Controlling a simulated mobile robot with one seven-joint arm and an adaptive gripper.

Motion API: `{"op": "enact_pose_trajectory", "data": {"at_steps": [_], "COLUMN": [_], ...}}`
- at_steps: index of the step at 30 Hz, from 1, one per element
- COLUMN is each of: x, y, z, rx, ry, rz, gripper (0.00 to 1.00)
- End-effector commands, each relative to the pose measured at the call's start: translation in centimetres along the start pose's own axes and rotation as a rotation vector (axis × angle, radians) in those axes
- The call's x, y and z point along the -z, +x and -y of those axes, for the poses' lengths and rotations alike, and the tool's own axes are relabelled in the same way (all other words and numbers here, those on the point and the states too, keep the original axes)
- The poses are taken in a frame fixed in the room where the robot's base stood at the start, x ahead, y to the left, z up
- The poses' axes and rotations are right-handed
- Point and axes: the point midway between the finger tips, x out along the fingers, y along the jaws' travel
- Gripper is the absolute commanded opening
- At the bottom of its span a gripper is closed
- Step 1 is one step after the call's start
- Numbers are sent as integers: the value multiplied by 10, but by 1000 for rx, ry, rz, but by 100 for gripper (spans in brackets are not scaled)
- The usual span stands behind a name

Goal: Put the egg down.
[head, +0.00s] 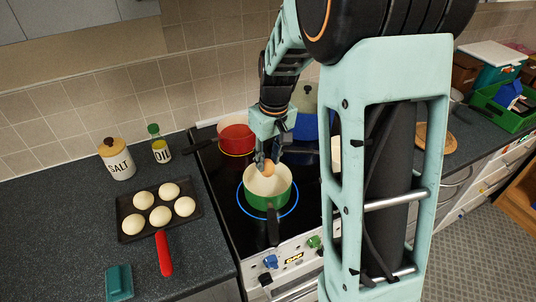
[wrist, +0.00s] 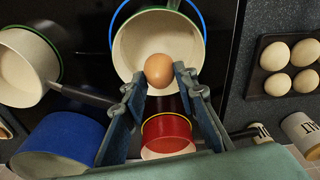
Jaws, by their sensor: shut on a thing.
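A brown egg (head: 268,168) is held between the fingertips of my gripper (head: 264,162). In the wrist view the egg (wrist: 158,70) sits between the two finger ends (wrist: 160,75). The egg is over the green pan (head: 265,201), which has a pale inside and stands on a stove ring lit blue. In the wrist view the egg covers part of the pan's pale inside (wrist: 150,37). I cannot tell how far the egg is above the pan's bottom.
A red pot (head: 236,139) and a blue pot (head: 305,126) stand behind on the stove. Left on the counter are a dark tray (head: 127,204) with several white rounded pieces and a red handle, a salt jar (head: 117,160) and an oil bottle (head: 159,147).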

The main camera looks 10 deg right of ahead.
Motion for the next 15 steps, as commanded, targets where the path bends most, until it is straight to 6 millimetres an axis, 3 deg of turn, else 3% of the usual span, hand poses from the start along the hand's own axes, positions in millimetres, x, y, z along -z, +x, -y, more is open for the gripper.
{"op": "enact_pose_trajectory", "data": {"at_steps": [1, 6, 15], "x": [-1, -3, -4], "y": [10, 24, 32], "z": [0, 0, 0], "rx": [0, 0, 0], "ry": [0, 0, 0], "rz": [1, 1, 0], "gripper": [18, 18, 18]}}
